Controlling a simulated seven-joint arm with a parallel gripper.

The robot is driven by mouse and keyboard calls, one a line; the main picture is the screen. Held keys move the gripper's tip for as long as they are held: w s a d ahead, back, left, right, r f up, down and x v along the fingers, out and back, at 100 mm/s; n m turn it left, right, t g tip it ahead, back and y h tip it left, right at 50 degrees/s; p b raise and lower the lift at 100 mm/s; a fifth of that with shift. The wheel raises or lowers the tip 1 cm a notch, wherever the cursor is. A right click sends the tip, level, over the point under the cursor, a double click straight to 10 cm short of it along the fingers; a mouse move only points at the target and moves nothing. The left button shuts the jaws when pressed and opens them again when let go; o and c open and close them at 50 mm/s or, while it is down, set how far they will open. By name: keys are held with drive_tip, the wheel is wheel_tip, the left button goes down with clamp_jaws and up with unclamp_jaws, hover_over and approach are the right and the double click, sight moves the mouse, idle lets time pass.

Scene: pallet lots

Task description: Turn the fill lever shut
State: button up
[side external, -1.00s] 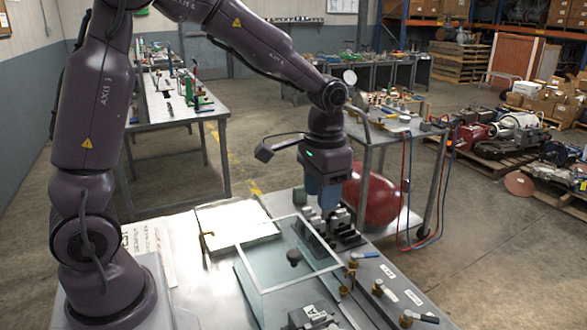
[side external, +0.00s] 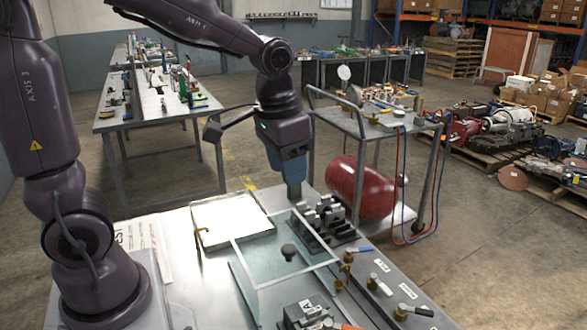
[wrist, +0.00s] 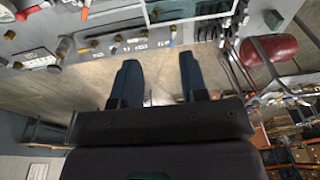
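A row of small brass valves with lever handles runs along the right edge of the bench in the side view. In the wrist view, brass valves (wrist: 93,43) line the bench edge beyond my fingertips. My gripper (side external: 293,192) hangs behind the glass-walled box, left of the grey clamp blocks. In the wrist view its two blue fingers (wrist: 157,68) are apart with nothing between them.
The glass-walled box (side external: 255,262) with a dark knob takes up the bench middle. Grey clamp blocks (side external: 325,212) stand behind the valves. A white tray (side external: 231,218) lies at the back. A cart with a red tank (side external: 362,186) stands beyond the bench.

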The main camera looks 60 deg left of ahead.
drive_tip(key=w+f+g, duration=0.2)
drive_tip(key=w+f, duration=0.1)
drive_tip(key=f, duration=0.1)
drive_tip(key=m, duration=0.4)
approach(366, 248)
wheel_tip(366, 248, down, 8)
drive_tip(key=shift+s+a+f, duration=0.1)
drive_tip(key=shift+f, duration=0.05)
clamp_jaws()
